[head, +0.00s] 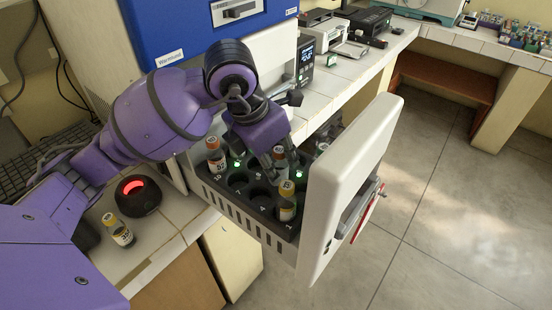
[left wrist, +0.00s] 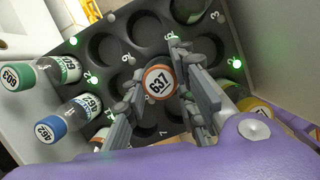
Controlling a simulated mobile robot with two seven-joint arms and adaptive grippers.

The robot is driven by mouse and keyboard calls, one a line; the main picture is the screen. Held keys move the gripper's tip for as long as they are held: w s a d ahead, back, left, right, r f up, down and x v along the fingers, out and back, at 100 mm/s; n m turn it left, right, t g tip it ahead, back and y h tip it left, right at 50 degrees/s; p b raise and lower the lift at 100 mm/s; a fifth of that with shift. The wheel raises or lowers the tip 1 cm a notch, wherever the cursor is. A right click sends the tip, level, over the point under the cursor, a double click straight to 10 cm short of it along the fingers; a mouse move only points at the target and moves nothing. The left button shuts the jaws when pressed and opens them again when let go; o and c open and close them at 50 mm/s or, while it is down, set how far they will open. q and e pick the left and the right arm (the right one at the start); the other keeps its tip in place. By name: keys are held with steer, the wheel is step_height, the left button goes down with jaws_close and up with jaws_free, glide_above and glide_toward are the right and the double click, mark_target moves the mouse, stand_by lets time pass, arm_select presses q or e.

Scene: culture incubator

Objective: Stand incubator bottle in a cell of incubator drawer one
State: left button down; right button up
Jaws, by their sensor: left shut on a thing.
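The incubator drawer (head: 237,219) is pulled out, with a black rack of numbered round cells (head: 238,182). My left gripper (left wrist: 178,92) is over the rack, its fingers shut around a bottle with an orange-ringed cap marked 637 (left wrist: 158,84). In the head view this bottle (head: 279,153) shows between the fingers. Its lower end is hidden, so I cannot tell whether it stands in a cell. A yellow-capped bottle (head: 287,205) stands in the front corner cell, and an orange-capped one (head: 215,158) at the left. My right gripper is not in view.
Green-capped (left wrist: 62,69) and blue-capped (left wrist: 82,110) bottles stand in the rack. Several cells are empty and green lights glow beside some. The tall white drawer front (head: 345,175) borders the right side. A bottle (head: 118,231) stands on the counter near a black red-lit device (head: 138,196).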

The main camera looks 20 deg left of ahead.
arm_select(q)
steer(key=shift+f, duration=0.15)
steer(key=c, duration=1.4)
jaws_free()
steer(key=shift+c, duration=0.2)
steer(key=shift+r, duration=0.55)
steer(key=v, duration=1.1)
steer(key=shift+r+p, duration=0.15)
steer(key=shift+p, duration=0.15)
